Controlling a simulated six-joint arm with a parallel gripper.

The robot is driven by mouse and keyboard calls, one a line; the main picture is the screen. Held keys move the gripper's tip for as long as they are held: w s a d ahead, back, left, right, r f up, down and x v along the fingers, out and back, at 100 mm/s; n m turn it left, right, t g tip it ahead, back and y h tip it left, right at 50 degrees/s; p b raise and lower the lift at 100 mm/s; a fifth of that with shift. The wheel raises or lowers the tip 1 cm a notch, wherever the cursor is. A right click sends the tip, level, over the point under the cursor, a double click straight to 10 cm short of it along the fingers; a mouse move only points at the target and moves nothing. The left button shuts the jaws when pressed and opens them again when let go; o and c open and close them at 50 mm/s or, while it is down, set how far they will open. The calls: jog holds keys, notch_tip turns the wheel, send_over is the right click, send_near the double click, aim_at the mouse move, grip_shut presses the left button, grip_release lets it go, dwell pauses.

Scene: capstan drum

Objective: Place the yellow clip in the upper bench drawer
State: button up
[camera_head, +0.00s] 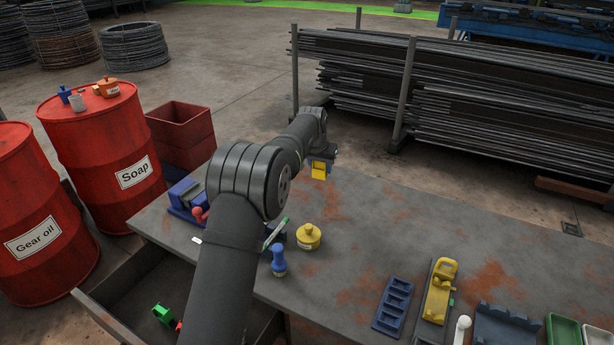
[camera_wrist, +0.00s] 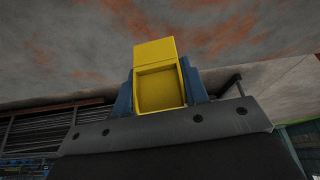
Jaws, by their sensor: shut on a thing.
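The yellow clip (camera_head: 319,172) is held in my gripper (camera_head: 322,162), above the far part of the bench in the head view. In the wrist view the yellow clip (camera_wrist: 158,88) is a block with a hollow face, between the two blue fingers of my gripper (camera_wrist: 160,92). My gripper is shut on it. An open bench drawer (camera_head: 96,308) extends at the lower left, with a green thing (camera_head: 162,313) and a small red thing inside. My arm hides part of this drawer.
On the bench (camera_head: 380,240) stand a blue vise (camera_head: 184,198), a yellow pot (camera_head: 308,236), a blue stamp-like thing (camera_head: 279,262), a blue tray (camera_head: 393,306) and a yellow plane-like tool (camera_head: 438,290). Red drums (camera_head: 105,150) stand left of the drawer. The bench middle is fairly clear.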

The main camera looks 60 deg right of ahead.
notch_tip(320, 180, up, 5)
jog(key=shift+r, duration=0.2)
jog(key=w+a+r+n+t+y, duration=0.15)
jog(key=w+a+n, duration=0.35)
jog(key=w+a, duration=1.25)
jog(key=w+a+f+n+t+y, duration=0.1)
jog(key=w+a+n, duration=0.3)
jog(key=a, duration=1)
jog(key=w+a+f+n+t, duration=0.1)
jog(key=w+a+n, duration=0.25)
jog(key=a, duration=1.05)
send_near(145, 303)
jog(key=shift+w+d+f, duration=0.2)
jog(key=shift+w+d, duration=0.35)
jog(key=shift+w, duration=0.15)
jog(key=shift+f, duration=2.05)
